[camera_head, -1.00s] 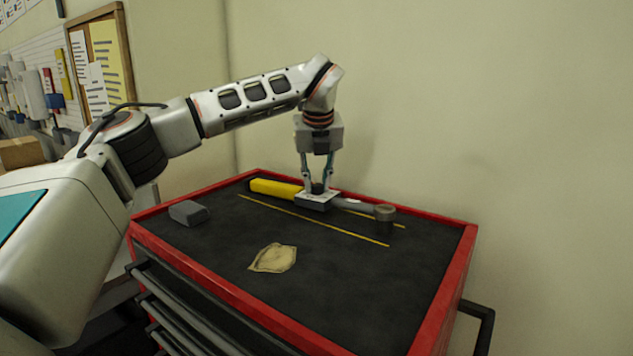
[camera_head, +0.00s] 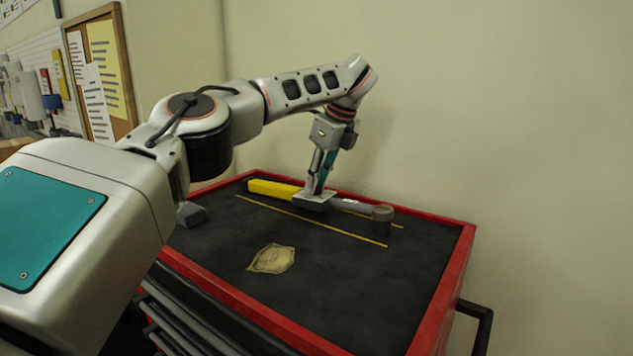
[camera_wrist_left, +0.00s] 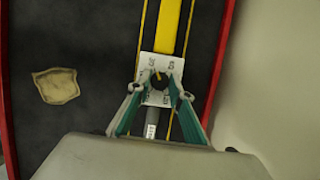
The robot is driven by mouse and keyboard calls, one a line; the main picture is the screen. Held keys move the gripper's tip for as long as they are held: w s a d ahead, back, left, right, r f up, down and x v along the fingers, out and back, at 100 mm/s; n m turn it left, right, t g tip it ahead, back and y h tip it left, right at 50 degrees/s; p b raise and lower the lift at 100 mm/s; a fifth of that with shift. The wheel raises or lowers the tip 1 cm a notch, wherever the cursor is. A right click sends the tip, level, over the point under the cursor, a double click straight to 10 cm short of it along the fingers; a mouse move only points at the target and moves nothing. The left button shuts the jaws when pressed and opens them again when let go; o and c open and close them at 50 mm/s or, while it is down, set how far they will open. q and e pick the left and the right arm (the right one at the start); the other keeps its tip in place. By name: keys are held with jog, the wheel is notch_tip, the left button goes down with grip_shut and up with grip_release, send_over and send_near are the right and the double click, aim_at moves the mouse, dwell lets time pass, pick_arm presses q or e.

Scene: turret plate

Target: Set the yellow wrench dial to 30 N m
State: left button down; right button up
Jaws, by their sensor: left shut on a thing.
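The torque wrench lies on the dark top of the red tool cart, with its yellow handle (camera_head: 272,188) to the left and its grey head (camera_head: 382,213) to the right. A pale dial plate (camera_wrist_left: 160,66) with markings sits midway along it, and a dark round knob (camera_wrist_left: 158,79) with a yellow mark is at its centre. My left gripper (camera_head: 314,193) points down at the dial; its fingers (camera_wrist_left: 158,88) are shut on the knob from both sides. The scale figures are too small and blurred to read. My right gripper is not in view.
The cart's red rim (camera_head: 450,275) surrounds the dark mat. Two yellow lines run along the wrench. A tan cloth (camera_head: 271,258) lies in front of it, and a grey block (camera_head: 190,214) sits at the left, partly behind my arm. The right front of the mat is clear.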

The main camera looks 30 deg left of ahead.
aim_at(320, 186)
pick_arm(q)
jog(key=shift+n, duration=0.3)
jog(key=c, duration=1.8)
grip_release()
jog(key=shift+d+r, duration=0.1)
jog(key=shift+r, duration=0.15)
jog(key=shift+s+d+r, duration=0.1)
jog(key=shift+d+r, duration=0.95)
jog(key=shift+r, duration=0.15)
jog(key=d, duration=0.3)
jog(key=s+d, duration=0.1)
jog(key=d, duration=0.6)
jog(key=shift+s+d, duration=0.2)
jog(key=shift+d, duration=0.15)
